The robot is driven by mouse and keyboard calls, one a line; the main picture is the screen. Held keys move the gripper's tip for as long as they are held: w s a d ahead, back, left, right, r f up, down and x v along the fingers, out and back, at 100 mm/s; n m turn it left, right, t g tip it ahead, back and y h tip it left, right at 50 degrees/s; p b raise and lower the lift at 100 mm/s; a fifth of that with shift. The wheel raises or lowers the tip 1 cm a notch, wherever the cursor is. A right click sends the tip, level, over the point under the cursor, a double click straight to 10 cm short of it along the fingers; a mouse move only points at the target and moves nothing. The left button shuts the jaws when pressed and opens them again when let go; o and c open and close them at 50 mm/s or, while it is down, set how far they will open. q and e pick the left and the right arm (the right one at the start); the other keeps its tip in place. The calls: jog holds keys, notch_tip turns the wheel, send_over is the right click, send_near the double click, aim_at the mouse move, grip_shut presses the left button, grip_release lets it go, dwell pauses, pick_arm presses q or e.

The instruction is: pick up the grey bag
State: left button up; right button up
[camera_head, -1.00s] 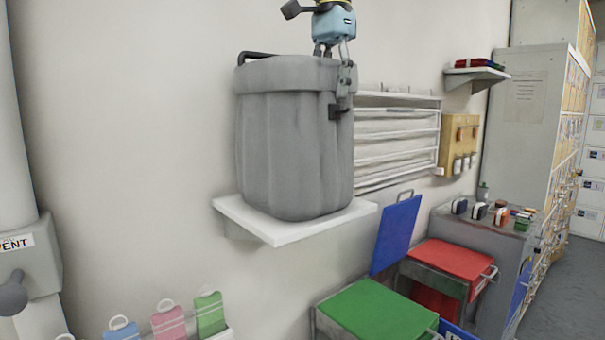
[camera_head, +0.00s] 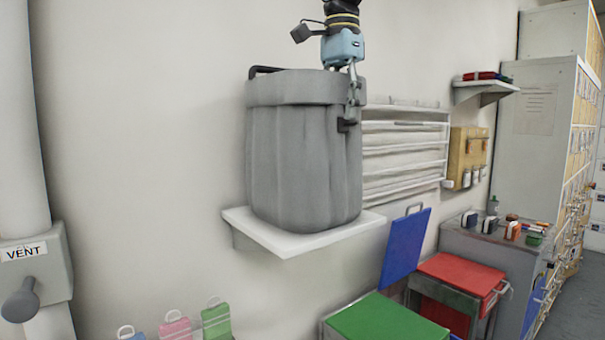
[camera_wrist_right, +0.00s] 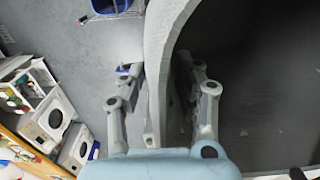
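The grey bag (camera_head: 305,160) is a tall open-topped container with a thick rim band, a dark handle at the back and a clasp on its right side. It stands upright on the white wall shelf (camera_head: 268,240). My right gripper (camera_head: 345,85) points down at the bag's right rim. In the right wrist view the bag's wall (camera_wrist_right: 158,100) runs between the fingers of my right gripper (camera_wrist_right: 161,65), one outside and one inside the bag. The fingers look open around the wall, with little room to it; contact is unclear. My left gripper is not in view.
A white rack (camera_head: 405,150) is on the wall behind the bag. Below right are a green-lidded bin (camera_head: 388,318), a blue panel (camera_head: 405,248) and a red-lidded bin (camera_head: 460,275). A grey vent pipe (camera_head: 30,130) stands at the left. Wall between pipe and shelf is clear.

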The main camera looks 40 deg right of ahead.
grip_shut()
jog(key=shift+r, duration=0.15)
dwell(0.4)
